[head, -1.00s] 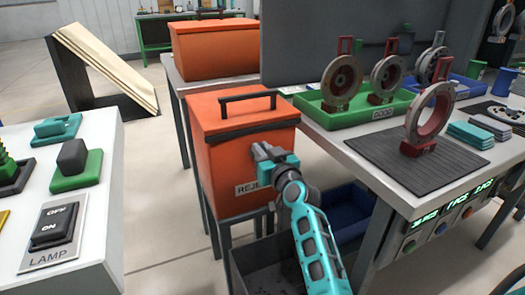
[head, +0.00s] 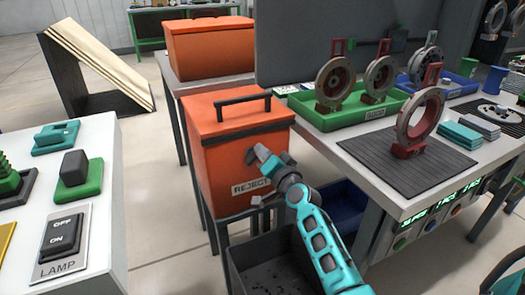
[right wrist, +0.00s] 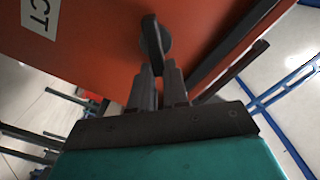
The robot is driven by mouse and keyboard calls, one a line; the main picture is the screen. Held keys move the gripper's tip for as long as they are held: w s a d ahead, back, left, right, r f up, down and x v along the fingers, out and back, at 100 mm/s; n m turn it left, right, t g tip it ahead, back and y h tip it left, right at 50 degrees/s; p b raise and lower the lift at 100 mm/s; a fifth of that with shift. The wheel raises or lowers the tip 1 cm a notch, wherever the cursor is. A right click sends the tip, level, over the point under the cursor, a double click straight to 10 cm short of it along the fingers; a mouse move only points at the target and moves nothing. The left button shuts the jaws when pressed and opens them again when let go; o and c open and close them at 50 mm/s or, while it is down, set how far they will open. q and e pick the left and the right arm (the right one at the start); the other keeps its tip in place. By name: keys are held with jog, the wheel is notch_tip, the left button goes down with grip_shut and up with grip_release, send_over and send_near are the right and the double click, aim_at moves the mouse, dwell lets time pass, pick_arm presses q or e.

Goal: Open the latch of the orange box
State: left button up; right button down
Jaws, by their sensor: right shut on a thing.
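The orange box (head: 222,168) with a REJECT label stands on a dark stand. Its lid (head: 212,118) with a black bar handle looks shut. The dark latch (right wrist: 152,42) is a round boss with a lever on the box's face, in the right wrist view. My right gripper (right wrist: 155,78) is shut on the latch's lever, its two fingertips on either side of the lever's end. In the head view my right gripper (head: 260,158) is at the upper right of the box's front and mostly hides the latch. My left gripper is not in view.
A second orange box (head: 208,50) stands on a table behind. The workbench (head: 400,200) at the right carries a green tray and ring-shaped parts. A dark open bin (head: 262,262) sits below the box. A white console (head: 105,200) with switches is at the left.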

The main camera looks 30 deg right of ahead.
jog(key=shift+d+f+m, duration=0.1)
jog(key=shift+f+m, duration=0.15)
jog(key=shift+m, duration=1.2)
jog(key=shift+d+f+m, duration=0.15)
jog(key=shift+f+m, duration=0.15)
jog(key=shift+m, duration=1.1)
jog(key=shift+d+f+m, duration=0.1)
jog(key=shift+f+m, duration=0.15)
jog(key=shift+m, duration=1.2)
jog(key=c, duration=1.1)
grip_release()
jog(key=shift+f, duration=0.1)
jog(key=shift+s+a+p, duration=0.2)
jog(key=shift+s+p, duration=0.15)
jog(key=shift+s, duration=2.9)
jog(key=shift+s+a+p, duration=0.2)
jog(key=shift+s+p, duration=0.15)
jog(key=shift+s, duration=2.85)
